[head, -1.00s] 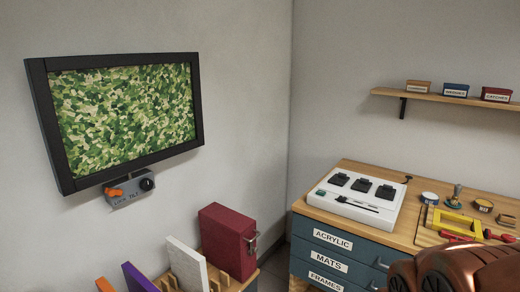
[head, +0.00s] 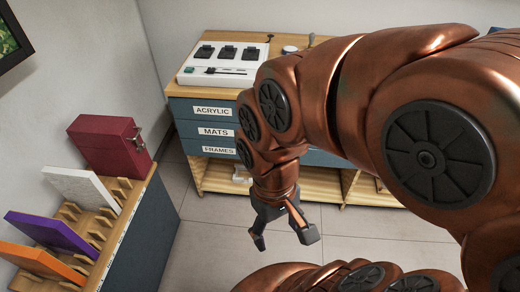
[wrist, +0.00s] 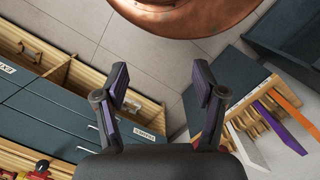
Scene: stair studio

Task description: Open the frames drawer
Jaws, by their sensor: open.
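The frames drawer (head: 185,146) is the lowest of the stacked blue-grey drawers at the left of the wooden workbench, with a white FRAMES label (head: 218,150). It looks shut, flush with the drawers above. My arm hides its right part and handle in the head view. My gripper (head: 283,239) is open and empty, pointing down in front of the bench, apart from the drawer. In the wrist view its two fingers (wrist: 161,88) are spread with floor between them. The drawer fronts show at lower left there, with a white label (wrist: 143,134) too small to read surely.
The ACRYLIC (head: 212,110) and MATS (head: 215,132) drawers lie above. An open shelf (head: 215,185) is below. A slotted rack (head: 120,215) with a red box file (head: 105,145) and coloured panels stands at left. Tiled floor (head: 210,235) between rack and bench is clear.

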